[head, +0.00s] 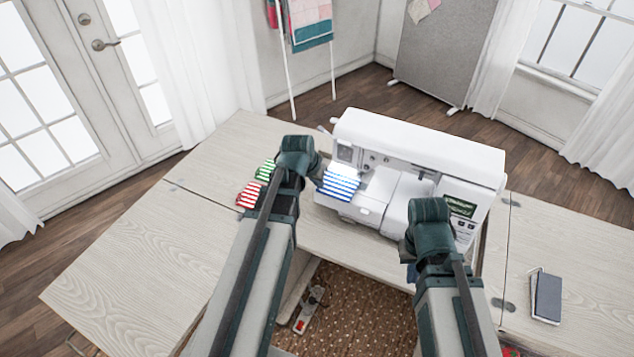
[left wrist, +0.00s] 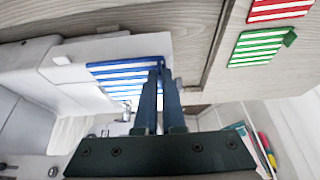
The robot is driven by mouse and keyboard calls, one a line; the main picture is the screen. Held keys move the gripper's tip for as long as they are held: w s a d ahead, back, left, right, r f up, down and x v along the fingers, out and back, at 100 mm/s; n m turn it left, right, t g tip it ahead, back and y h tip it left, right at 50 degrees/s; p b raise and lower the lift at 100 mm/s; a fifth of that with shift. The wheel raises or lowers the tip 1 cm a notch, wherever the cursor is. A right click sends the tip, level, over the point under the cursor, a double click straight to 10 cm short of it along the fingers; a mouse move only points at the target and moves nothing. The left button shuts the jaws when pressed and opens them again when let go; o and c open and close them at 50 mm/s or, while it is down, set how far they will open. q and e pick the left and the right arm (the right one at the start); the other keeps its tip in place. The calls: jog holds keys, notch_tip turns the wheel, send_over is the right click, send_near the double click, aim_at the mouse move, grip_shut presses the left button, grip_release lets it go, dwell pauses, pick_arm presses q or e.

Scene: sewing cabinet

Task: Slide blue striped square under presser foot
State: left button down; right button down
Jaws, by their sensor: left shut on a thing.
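The blue striped square (head: 341,186) is held flat at the left end of the white sewing machine (head: 420,150), over its bed. My left gripper (head: 321,172) is shut on the square's left edge. In the left wrist view, its two fingers (left wrist: 166,82) pinch one edge of the square (left wrist: 122,72). The sewing machine's white body (left wrist: 85,55) lies behind the square there. A small metallic part near the fingers may be the presser foot, but I cannot tell. My right gripper (head: 410,258) is in front of the machine's right side; its fingers are mostly hidden by the arm.
A green striped square (head: 265,170) and a red striped square (head: 250,195) lie on the table (head: 150,235) left of my left arm. A dark notebook (head: 546,297) lies at the right.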

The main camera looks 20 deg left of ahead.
aim_at(326, 178)
pick_arm(q)
jog(key=shift+f, duration=0.15)
jog(key=shift+f+b, duration=0.2)
jog(key=shift+b, duration=0.15)
jog(key=shift+w, duration=0.1)
jog(key=shift+w, duration=0.25)
dwell(0.7)
jog(key=shift+w+d, duration=0.1)
jog(key=shift+w, duration=0.75)
jog(key=shift+w, duration=0.2)
jog(key=shift+w, duration=0.6)
dwell(0.3)
